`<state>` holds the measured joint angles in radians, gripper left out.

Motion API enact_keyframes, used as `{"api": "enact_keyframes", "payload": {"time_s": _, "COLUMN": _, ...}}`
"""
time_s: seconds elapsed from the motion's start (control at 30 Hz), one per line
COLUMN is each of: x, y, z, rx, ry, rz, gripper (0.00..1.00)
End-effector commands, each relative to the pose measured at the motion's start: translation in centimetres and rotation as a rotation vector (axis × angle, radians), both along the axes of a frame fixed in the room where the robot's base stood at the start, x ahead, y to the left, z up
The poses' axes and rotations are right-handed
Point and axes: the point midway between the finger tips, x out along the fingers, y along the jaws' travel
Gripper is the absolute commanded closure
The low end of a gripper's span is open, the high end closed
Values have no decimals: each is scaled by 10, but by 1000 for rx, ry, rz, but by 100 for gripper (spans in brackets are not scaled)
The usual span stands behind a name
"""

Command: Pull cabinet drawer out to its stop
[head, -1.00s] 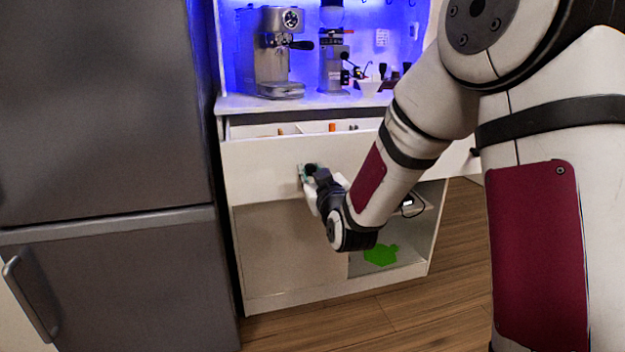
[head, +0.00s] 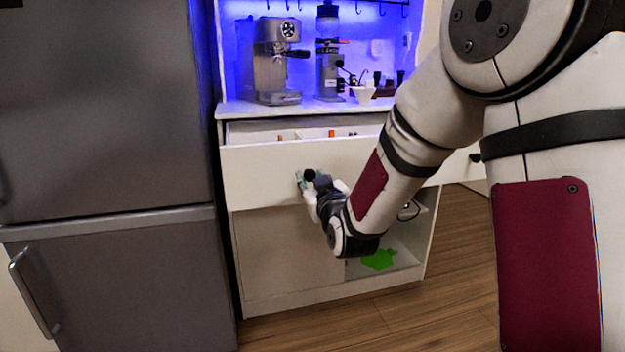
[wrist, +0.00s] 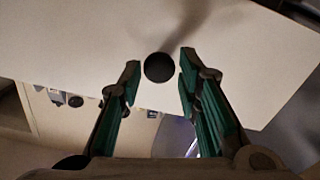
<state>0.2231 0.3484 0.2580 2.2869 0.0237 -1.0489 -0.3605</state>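The cabinet drawer (head: 255,170) is a wide white front below the counter, and it stands partly out, with the open compartment showing behind its top edge. A round black knob (wrist: 159,67) is on its face. My gripper (head: 307,180) is at this knob, on the left part of the drawer front. The exact contact is hard to see. My arm hides part of the drawer's right side.
An espresso machine (head: 275,60) and a grinder (head: 328,55) stand on the counter (head: 240,108). A grey fridge (head: 100,120) stands close at the left. Below the drawer is a closed panel (head: 285,260) beside an open shelf with a green patch (head: 379,259). Wooden floor (head: 400,318) lies in front.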

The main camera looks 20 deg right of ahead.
Motion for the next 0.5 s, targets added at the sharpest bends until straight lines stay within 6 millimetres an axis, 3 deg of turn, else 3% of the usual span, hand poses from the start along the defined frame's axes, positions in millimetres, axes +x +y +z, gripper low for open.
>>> {"api": "enact_keyframes", "payload": {"time_s": 0.33, "x": 1, "y": 0, "z": 2, "rx": 0, "ry": -5, "rz": 0, "gripper": 54}}
{"api": "enact_keyframes", "payload": {"time_s": 0.5, "x": -15, "y": 0, "z": 3, "rx": -1, "ry": -6, "rz": 1, "gripper": 54}}
